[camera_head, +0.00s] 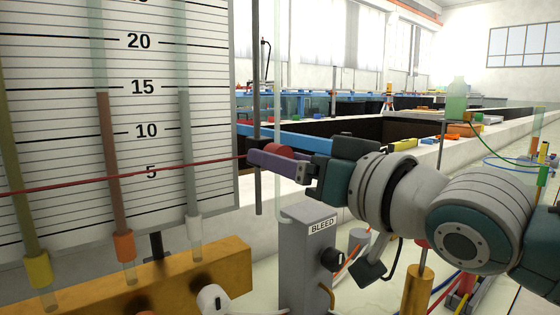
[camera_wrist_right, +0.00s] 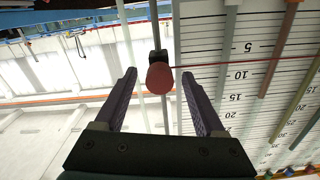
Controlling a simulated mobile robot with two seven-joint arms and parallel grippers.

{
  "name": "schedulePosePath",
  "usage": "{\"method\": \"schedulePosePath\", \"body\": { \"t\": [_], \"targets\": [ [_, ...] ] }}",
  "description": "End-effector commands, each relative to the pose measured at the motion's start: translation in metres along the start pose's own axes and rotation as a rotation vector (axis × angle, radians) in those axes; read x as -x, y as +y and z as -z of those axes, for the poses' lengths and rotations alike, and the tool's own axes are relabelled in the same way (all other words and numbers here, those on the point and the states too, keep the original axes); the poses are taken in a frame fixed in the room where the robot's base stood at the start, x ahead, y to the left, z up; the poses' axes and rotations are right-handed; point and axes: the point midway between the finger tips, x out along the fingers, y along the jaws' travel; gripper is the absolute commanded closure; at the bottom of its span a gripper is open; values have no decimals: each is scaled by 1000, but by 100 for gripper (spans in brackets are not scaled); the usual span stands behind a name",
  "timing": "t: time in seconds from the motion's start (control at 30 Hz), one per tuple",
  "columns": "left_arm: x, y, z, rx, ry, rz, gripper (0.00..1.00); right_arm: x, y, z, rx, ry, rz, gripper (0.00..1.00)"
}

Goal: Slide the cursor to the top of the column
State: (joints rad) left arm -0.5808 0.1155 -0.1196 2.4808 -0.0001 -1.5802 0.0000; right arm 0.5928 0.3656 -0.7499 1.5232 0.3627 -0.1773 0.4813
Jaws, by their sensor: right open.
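The cursor's round red knob (camera_wrist_right: 160,78) sits on a dark vertical rod (camera_head: 257,90) beside the white scale board (camera_head: 60,110). Its thin red line (camera_head: 60,184) runs across the board and the tubes, just above the 5 label at the right part. My right gripper (camera_wrist_right: 159,74) is open, with its two purple fingers on either side of the knob. In the wrist view there are gaps between the knob and both fingers. In the head view the fingers (camera_head: 278,163) partly hide the knob. My left gripper is not in view.
A grey box marked BLEED (camera_head: 305,260) stands below my right gripper. Several glass tubes with coloured collars rise from a brass-coloured block (camera_head: 160,280) in front of the board. The rod above the knob looks clear. Long tanks and a walkway lie behind.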

Motion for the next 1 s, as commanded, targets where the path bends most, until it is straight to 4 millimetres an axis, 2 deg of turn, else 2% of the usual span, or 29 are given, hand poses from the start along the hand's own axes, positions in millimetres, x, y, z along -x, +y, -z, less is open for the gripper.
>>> {"method": "schedulePosePath", "body": {
  "t": [0.3,0.9,0.93,1.0],
  "targets": [
    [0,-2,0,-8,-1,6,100,-2,0,0,0,0,0,29],
    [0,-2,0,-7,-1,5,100,-2,0,0,0,0,0,97],
    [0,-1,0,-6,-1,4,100,-2,0,0,0,0,0,100],
    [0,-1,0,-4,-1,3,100,-2,0,0,0,0,0,100]
  ]
}}
